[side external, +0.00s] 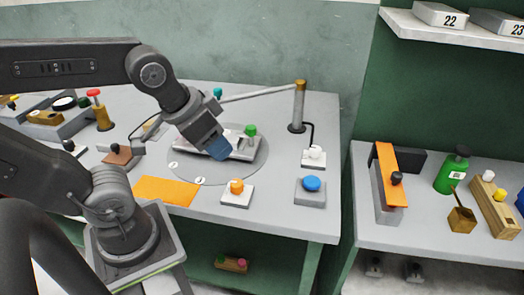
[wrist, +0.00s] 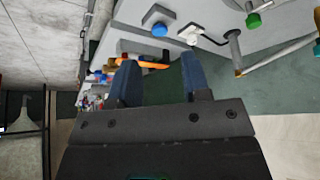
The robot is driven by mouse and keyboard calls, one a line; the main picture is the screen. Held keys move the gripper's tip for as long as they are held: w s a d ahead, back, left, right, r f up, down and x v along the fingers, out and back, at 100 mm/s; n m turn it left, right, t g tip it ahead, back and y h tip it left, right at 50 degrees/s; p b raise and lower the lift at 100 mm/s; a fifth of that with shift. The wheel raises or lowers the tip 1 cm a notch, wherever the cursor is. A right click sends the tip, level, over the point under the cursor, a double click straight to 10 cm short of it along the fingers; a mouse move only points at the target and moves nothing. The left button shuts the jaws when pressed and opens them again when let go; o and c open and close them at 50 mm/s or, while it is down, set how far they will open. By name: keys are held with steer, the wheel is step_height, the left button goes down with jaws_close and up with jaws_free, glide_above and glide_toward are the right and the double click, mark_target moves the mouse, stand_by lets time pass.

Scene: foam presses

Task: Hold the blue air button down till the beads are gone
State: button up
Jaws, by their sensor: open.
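The blue button (side external: 312,184) sits on a grey square box (side external: 310,197) at the right front of the table. It also shows in the wrist view (wrist: 160,30), beyond and above my fingers. My gripper (side external: 217,149) is over the pale press plate (side external: 240,154), left of and apart from the blue button. In the wrist view my gripper (wrist: 160,75) is open, with nothing between its two blue fingers. I cannot make out any beads; my gripper hides part of the plate.
An orange button (side external: 237,187) on a white box stands left of the blue one. A white switch (side external: 314,153) and a post (side external: 298,105) with a long arm stand behind it. An orange mat (side external: 166,190) lies left. A shelf at right holds a green bottle (side external: 452,172).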

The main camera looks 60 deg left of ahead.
steer(key=shift+w+r, duration=0.3)
steer(key=shift+w, duration=0.2)
steer(key=c, duration=0.3)
steer(key=w, duration=0.1)
steer(key=w+r+m+g, duration=0.1)
steer(key=w, duration=0.1)
steer(key=w+m, duration=0.1)
steer(key=w, duration=0.1)
steer(key=shift+w+d+r+g, duration=0.1)
steer(key=shift+d+r+g, duration=0.05)
steer(key=shift+r+g, duration=0.15)
steer(key=c, duration=0.4)
steer(key=w+m, duration=0.1)
steer(key=w, duration=0.1)
steer(key=w+m+g, duration=0.1)
steer(key=w, duration=0.3)
steer(key=shift+w+d+m, duration=0.3)
steer(key=shift+m, duration=0.1)
jaws_close()
steer(key=w+d+f+m+g, duration=0.1)
steer(key=w+f+m+g, duration=0.2)
steer(key=w+f, duration=0.3)
steer(key=w+m, duration=0.1)
steer(key=w, duration=0.4)
steer(key=shift+w+d, duration=0.2)
